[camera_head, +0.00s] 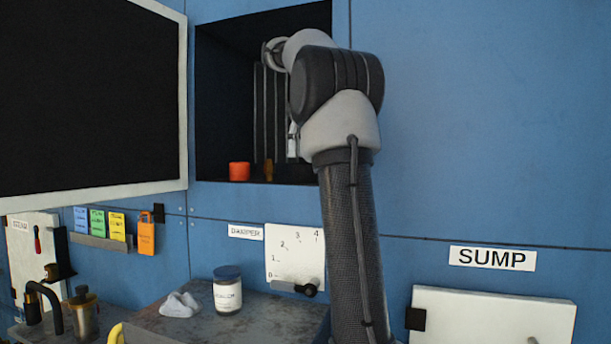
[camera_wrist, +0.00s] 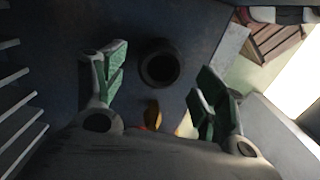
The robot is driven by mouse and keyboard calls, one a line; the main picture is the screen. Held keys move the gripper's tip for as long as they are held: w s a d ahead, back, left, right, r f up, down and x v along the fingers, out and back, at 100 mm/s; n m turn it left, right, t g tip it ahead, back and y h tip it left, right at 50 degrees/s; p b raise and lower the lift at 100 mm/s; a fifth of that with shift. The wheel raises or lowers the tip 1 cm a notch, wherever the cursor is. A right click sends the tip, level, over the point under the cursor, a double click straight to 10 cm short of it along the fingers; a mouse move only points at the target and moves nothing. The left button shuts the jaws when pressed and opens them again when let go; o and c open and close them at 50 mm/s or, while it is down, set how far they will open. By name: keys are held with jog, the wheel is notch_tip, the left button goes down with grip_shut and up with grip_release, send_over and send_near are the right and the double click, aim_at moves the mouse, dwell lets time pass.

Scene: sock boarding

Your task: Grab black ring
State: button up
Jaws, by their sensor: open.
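A dark round ring (camera_wrist: 161,68) with a black hollow centre lies on the dark floor in the wrist view. My gripper (camera_wrist: 157,75) is open, with one green-padded finger on each side of the ring and visible space between. The pads do not appear to touch it; the height between them is hard to judge. In the head view my arm reaches into a dark wall recess (camera_head: 225,90), and I cannot make out the ring or the fingers there.
An orange-red cylinder (camera_head: 239,171) and a small amber object (camera_head: 268,169) stand on the recess floor. The amber object also shows near my gripper's base in the wrist view (camera_wrist: 152,113). Pale slats (camera_wrist: 18,100) line the left side. A dark open panel (camera_head: 90,100) flanks the recess.

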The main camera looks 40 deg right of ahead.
notch_tip(320, 180, down, 5)
jog(key=shift+a+f, duration=0.15)
jog(key=c, duration=1.1)
